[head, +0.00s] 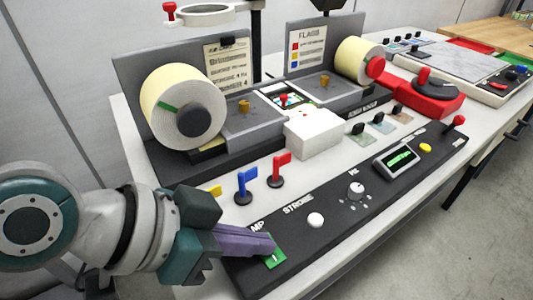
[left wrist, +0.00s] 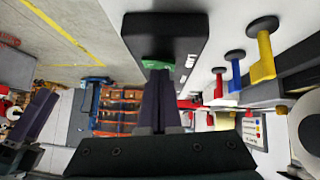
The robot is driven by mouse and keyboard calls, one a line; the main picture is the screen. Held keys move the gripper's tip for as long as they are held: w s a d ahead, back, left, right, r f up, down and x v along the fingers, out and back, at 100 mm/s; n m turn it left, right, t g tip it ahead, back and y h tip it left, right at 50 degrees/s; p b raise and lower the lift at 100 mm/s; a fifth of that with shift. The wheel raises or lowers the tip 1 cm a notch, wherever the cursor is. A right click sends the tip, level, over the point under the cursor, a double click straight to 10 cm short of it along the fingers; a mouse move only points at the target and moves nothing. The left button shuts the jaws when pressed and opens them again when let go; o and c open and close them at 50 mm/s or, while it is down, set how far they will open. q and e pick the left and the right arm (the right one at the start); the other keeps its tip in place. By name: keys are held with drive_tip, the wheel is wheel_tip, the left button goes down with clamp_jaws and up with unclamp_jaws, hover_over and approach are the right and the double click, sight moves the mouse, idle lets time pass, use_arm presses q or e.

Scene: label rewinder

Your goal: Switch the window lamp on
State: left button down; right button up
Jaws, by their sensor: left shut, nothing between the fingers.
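The green lamp switch (head: 275,259) is a rocker at the near left end of the black control panel, beside lettering of which "MP" shows. My left gripper (head: 268,244) is shut and empty, its purple fingertips at the switch and covering part of it. In the left wrist view the fingertips (left wrist: 158,76) meet the green switch (left wrist: 158,62); I cannot tell whether they press it. A white box (head: 313,132) stands by a small window (head: 288,100) between the two rolls. A purple finger (left wrist: 38,112), seemingly my right gripper's, shows at the left of the wrist view.
On the panel are a white strobe button (head: 316,220), a knob (head: 356,189), a green display (head: 399,158) and a yellow button (head: 425,148). Blue (head: 245,184) and red (head: 279,168) flag levers stand just behind the panel, close to my left gripper.

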use_arm(q)
drive_tip(key=r+p, duration=0.5)
drive_tip(key=shift+s, duration=0.3)
drive_tip(key=s+v, duration=0.1)
drive_tip(key=v, duration=0.8)
drive_tip(key=shift+s+d+f, duration=0.2)
drive_tip(key=shift+s+d, duration=0.1)
drive_tip(key=s+a+f+n+y, duration=0.3)
drive_tip(key=s+a+n+y, duration=0.5)
drive_tip(key=a, duration=0.3)
wheel_tip(320, 180, up, 38)
drive_tip(key=s+p, duration=0.1)
drive_tip(key=p, duration=3.7)
drive_tip(key=shift+f+g, duration=0.2)
drive_tip(key=shift+g, duration=0.2)
